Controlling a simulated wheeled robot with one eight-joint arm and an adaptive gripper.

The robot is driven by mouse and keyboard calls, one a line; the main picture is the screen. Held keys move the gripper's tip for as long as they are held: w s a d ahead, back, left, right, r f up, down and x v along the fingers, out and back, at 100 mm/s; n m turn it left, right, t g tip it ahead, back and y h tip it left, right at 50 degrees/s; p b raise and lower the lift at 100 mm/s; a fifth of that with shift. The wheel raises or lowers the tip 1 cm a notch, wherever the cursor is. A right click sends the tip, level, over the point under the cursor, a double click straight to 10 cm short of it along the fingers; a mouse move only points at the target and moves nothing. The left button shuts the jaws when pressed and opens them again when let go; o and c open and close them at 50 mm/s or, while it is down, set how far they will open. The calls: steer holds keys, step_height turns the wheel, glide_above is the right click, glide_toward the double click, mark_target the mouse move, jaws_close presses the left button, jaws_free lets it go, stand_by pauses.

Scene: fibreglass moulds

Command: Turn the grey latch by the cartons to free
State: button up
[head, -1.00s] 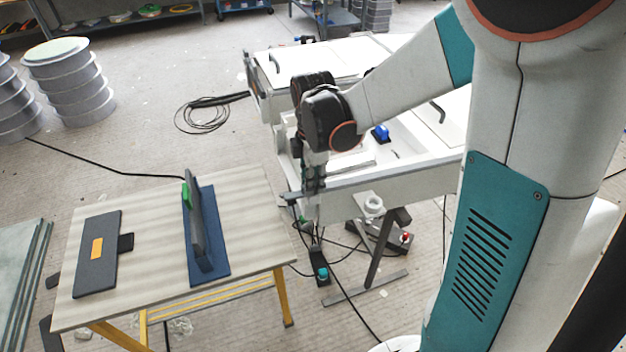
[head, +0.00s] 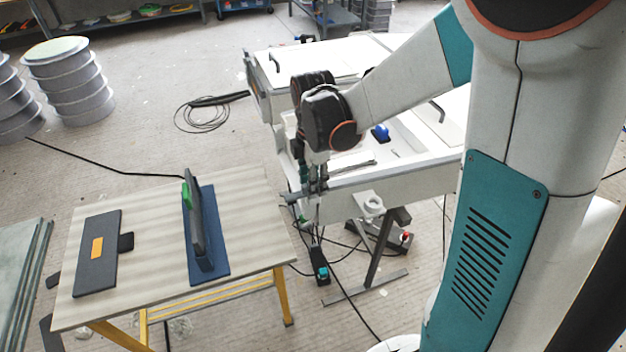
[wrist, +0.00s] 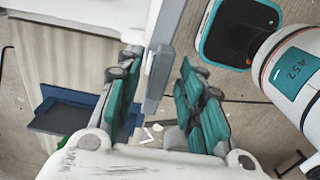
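A grey latch bar (wrist: 158,78) stands at the edge of the white mould (head: 385,183) and lies between my fingers in the wrist view. Its grey end (head: 292,197) shows at the mould's near left corner in the head view. My gripper (wrist: 160,60) is open, with teal-padded fingers on both sides of the bar; a gap shows on the right side, and I cannot tell whether the left finger touches. In the head view my gripper (head: 313,186) points down at this corner and hides part of the latch. I cannot make out any cartons.
A wooden-topped table (head: 160,220) with a blue-based fixture (head: 208,240) and a dark plate (head: 98,252) stands to the left. Cables and a black pedal-like box (head: 320,268) lie on the floor below the corner. Floor behind the table is mostly clear.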

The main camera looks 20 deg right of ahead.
step_height(320, 180, up, 12)
stand_by(0.7)
